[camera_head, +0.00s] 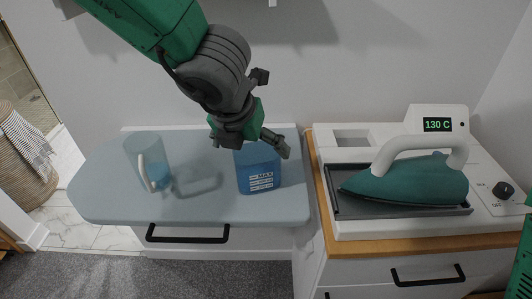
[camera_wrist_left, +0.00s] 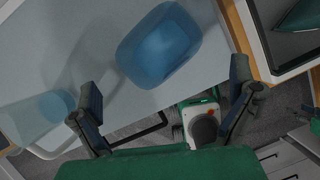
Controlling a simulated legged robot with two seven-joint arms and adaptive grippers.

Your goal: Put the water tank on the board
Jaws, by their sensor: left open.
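The blue translucent water tank (camera_head: 259,174), with a white MAX label, stands upright on the right end of the grey-blue board (camera_head: 225,208). In the left wrist view the tank (camera_wrist_left: 160,45) shows from above, beyond the fingertips. My left gripper (camera_head: 262,143) is above and in front of the tank's top, which it partly hides. Its two fingers are spread wide with nothing between them in the left wrist view (camera_wrist_left: 165,105). I cannot tell whether a finger touches the tank.
A clear jug (camera_head: 143,152) with some blue water stands at the board's left. A teal iron (camera_head: 415,183) sits on its white station (camera_head: 325,160), reading 130 C, right of the board. The middle of the board is bare. A wicker basket (camera_head: 25,165) stands far left.

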